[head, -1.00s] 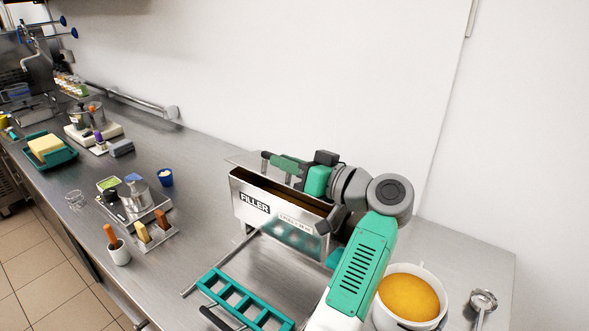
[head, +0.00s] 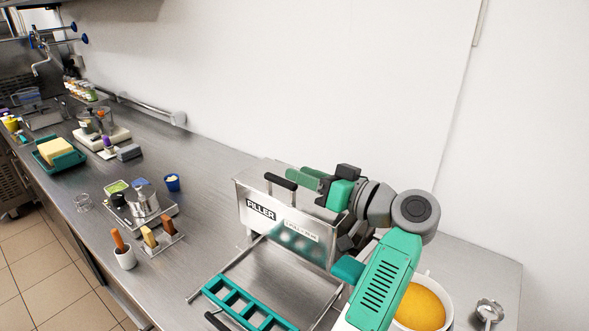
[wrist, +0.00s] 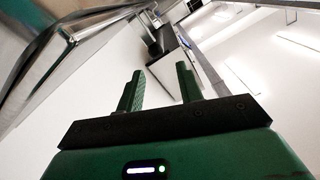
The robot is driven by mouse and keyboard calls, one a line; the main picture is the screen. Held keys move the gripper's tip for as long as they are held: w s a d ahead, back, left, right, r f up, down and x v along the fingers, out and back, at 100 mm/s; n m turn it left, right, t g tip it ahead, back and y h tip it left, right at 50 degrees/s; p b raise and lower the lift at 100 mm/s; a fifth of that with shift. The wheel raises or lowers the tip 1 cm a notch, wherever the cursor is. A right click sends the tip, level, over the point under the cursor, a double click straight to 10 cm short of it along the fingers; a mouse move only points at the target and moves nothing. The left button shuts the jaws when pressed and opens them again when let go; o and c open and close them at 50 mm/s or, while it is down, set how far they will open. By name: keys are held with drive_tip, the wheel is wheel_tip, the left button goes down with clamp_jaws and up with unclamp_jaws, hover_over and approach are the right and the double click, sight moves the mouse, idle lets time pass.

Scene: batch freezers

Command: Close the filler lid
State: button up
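The steel filler box (head: 258,228), labelled FILLER, stands on the counter. Its lid (head: 262,174) now lies over the top opening, with its black bar handle (head: 281,181) near the front edge; no dark opening shows. Whether the lid is fully seated I cannot tell. My gripper (head: 300,174) is just above and behind the lid at its right side; contact is unclear. In the wrist view my gripper (wrist: 158,84) has its two green fingers apart with nothing between them. Shiny metal, likely the filler or lid (wrist: 40,75), fills the left of that view.
A teal rack (head: 240,303) lies in front of the filler. A white pot of orange liquid (head: 420,306) and a ladle (head: 489,311) are at the right. Small containers on a tray (head: 160,220) stand to the left. The wall is close behind.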

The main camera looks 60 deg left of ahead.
drive_tip(key=v, duration=0.4)
drive_tip(key=shift+w+d, duration=0.15)
drive_tip(key=shift+d, duration=0.2)
